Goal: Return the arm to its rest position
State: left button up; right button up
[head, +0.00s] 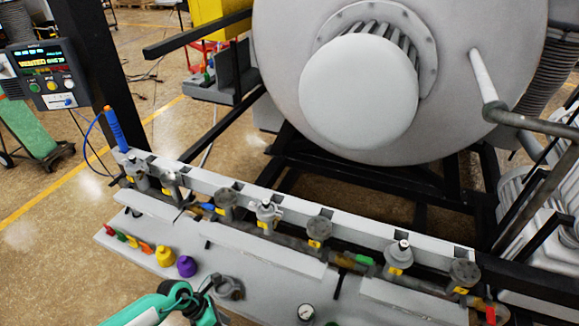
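My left arm, teal and white, comes in at the bottom left. Its far end with the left gripper (205,291) is over the grey bench (255,262), close to a grey round fitting (229,288). Dark cable-like loops cover this end, and I cannot make out the fingers or whether they hold anything. My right gripper is not in view.
A large grey furnace vessel (450,90) stands behind a rail (290,209) carrying several valves. A control panel (45,75) is at upper left.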

pick_arm(q)
jog(key=w+d+f+n+t+h, duration=0.35)
jog(key=f+n+t, duration=0.2)
jog(key=n, duration=0.75)
jog(key=s+a+f+n+t+y, duration=0.5)
jog(key=a+f+n, duration=0.4)
jog(key=f+n, duration=0.6)
jog(key=s+f+n+g+y, duration=0.1)
jog(key=s+f+n+g, duration=0.2)
jog(key=s, duration=0.8)
jog(key=s+a+f+n+g+y, duration=0.1)
jog(key=s+f+n+g+y, duration=0.1)
jog(key=s+f+n, duration=0.3)
jog(key=s+a+f+n+g+y, duration=0.1)
jog(key=s+f+n+g, duration=0.3)
jog(key=s+n, duration=0.5)
jog(key=s+y, duration=0.1)
jog(key=s, duration=0.8)
jog(key=shift+s+a+f, duration=0.15)
jog(key=shift+a+f, duration=0.1)
jog(key=shift+f, duration=0.15)
